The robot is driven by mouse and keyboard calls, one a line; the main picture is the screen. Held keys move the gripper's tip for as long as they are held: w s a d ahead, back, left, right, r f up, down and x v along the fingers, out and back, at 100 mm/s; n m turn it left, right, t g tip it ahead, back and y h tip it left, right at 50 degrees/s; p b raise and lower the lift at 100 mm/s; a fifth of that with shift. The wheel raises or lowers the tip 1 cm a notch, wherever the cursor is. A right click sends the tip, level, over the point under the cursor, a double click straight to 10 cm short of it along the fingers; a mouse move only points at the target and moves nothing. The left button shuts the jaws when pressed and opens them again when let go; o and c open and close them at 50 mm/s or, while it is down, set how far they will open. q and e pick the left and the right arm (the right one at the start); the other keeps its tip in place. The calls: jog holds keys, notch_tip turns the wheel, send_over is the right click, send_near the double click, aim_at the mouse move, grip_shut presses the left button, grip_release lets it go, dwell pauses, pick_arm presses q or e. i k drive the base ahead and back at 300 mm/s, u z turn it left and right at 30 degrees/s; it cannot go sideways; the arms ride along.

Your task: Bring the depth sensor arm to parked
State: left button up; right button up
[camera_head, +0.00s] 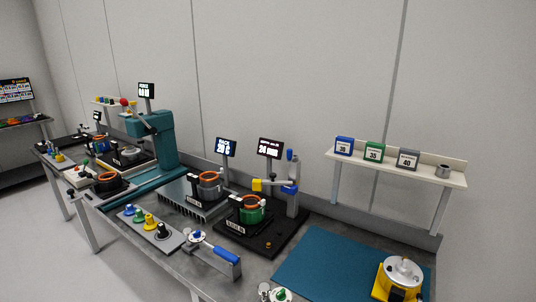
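What looks like the depth sensor arm (272,184) is a short horizontal arm with a yellow head (257,184) and a blue part by a grey post (293,205). The post stands on a black base (268,243). The arm points left, and its yellow head is above the right side of a green housing (250,212) with an orange ring on top. I cannot tell whether the head touches the ring. A dark display (270,148) behind it shows a reading that looks like 24 mm. Neither of my grippers is in view.
A second housing with an orange ring (208,186) stands left of the arm. A shelf (400,166) with numbered blocks is behind.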

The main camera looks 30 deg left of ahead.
aim_at(257, 183)
jog(key=z, duration=2.5)
jog(key=k, duration=1.1)
jog(key=u, duration=1.75)
